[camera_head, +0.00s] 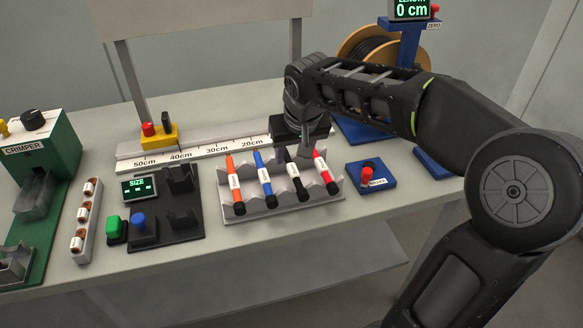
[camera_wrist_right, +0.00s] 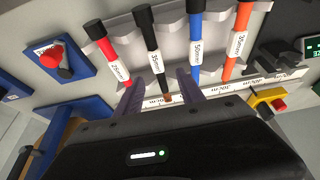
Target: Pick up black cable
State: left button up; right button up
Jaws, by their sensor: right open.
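The black cable (camera_head: 294,183) lies in the grey rack (camera_head: 238,212) between the blue cable (camera_head: 262,173) and the red cable (camera_head: 326,173). An orange cable (camera_head: 235,185) lies leftmost. My right gripper (camera_head: 304,153) is over the rack's far side, at the far end of the black cable, and partly hides it. In the right wrist view, the two purple fingers (camera_wrist_right: 160,97) are apart, with the copper-tipped end of the black cable (camera_wrist_right: 149,40) showing between them. I cannot tell whether they touch it. My left gripper is out of view.
A marked ruler (camera_head: 195,152) runs behind the rack. A black fixture with size display (camera_head: 178,228) and a green crimper (camera_head: 58,160) stand left. A cable spool (camera_head: 372,50) is behind.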

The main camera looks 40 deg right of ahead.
aim_at(291, 164)
jog(key=shift+f, duration=0.1)
jog(key=x, duration=0.5)
jog(key=shift+d+p, duration=0.15)
jog(key=shift+p, duration=0.15)
jog(key=shift+c, duration=0.5)
grip_shut()
dwell(0.5)
